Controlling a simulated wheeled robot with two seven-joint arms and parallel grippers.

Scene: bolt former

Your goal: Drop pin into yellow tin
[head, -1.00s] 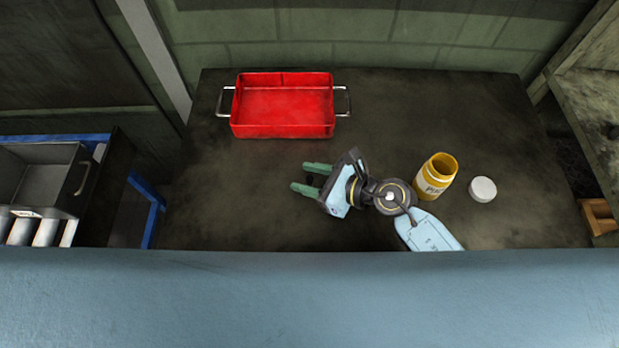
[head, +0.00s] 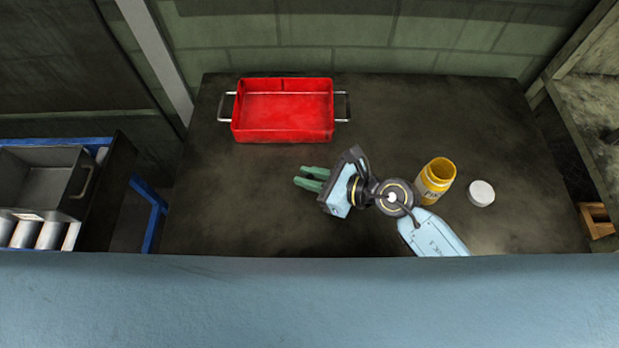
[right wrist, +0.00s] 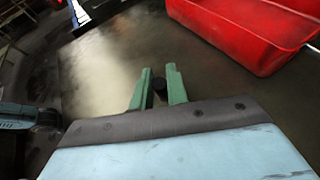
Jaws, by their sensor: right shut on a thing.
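The yellow tin (head: 436,180) stands open on the table at the right, its mouth facing up. My right gripper (head: 309,178) is left of the tin and below the red tray in the head view, its green fingers pointing left and close together. In the right wrist view, the right gripper (right wrist: 160,88) is shut on a small dark thing, which I take to be the pin (right wrist: 160,84). The pin is mostly hidden between the fingers and cannot be made out in the head view. My left gripper is not in view.
A red tray (head: 283,137) with metal handles stands at the back left of the table; it also shows in the right wrist view (right wrist: 240,35). A white lid (head: 481,193) lies just right of the tin. The middle of the table (head: 400,115) is clear.

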